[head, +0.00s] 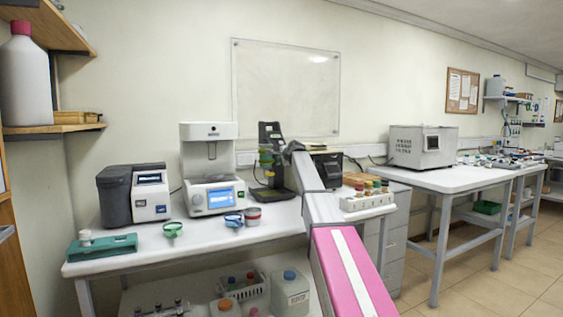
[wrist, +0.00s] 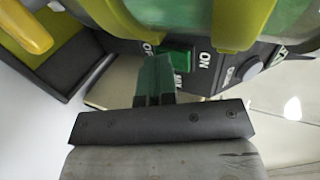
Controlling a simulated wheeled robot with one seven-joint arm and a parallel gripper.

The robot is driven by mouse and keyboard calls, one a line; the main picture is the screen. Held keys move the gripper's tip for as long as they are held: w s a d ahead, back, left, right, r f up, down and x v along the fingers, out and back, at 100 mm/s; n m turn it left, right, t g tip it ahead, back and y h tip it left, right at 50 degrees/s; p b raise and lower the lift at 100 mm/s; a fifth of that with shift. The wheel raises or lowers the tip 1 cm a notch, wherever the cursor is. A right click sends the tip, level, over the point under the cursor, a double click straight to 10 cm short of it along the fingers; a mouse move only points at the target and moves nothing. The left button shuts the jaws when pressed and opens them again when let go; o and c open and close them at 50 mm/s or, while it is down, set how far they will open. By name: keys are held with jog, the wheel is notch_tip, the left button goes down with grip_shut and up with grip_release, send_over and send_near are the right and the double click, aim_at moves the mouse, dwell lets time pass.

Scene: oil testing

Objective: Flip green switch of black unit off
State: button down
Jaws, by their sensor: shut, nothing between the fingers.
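The black unit (head: 271,134) is a tall dark stand with green and yellow parts, at the back of the white table in the head view. In the wrist view, its dark panel (wrist: 219,68) carries a green switch (wrist: 179,57) between the white labels OFF and ON. My gripper (wrist: 155,62) is shut and empty, with its green-tinted fingers close beside the switch on its OFF-label side. I cannot tell whether they touch it. In the head view, my arm reaches to the unit's right side, and the switch is hidden.
Yellow-green round parts (wrist: 235,20) of the unit lie close around the fingers. A white instrument (head: 209,160) stands left of the unit, and a dark box (head: 327,168) stands right. Small cups (head: 173,229) and a rack of coloured caps (head: 366,200) are on the table.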

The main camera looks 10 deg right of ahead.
jog(key=shift+w+r, duration=0.15)
jog(key=shift+w, duration=0.05)
jog(key=shift+r, duration=0.75)
jog(key=f+v, duration=0.1)
jog(key=v, duration=1.3)
jog(key=shift+s+f, duration=0.25)
jog(key=shift+d, duration=0.1)
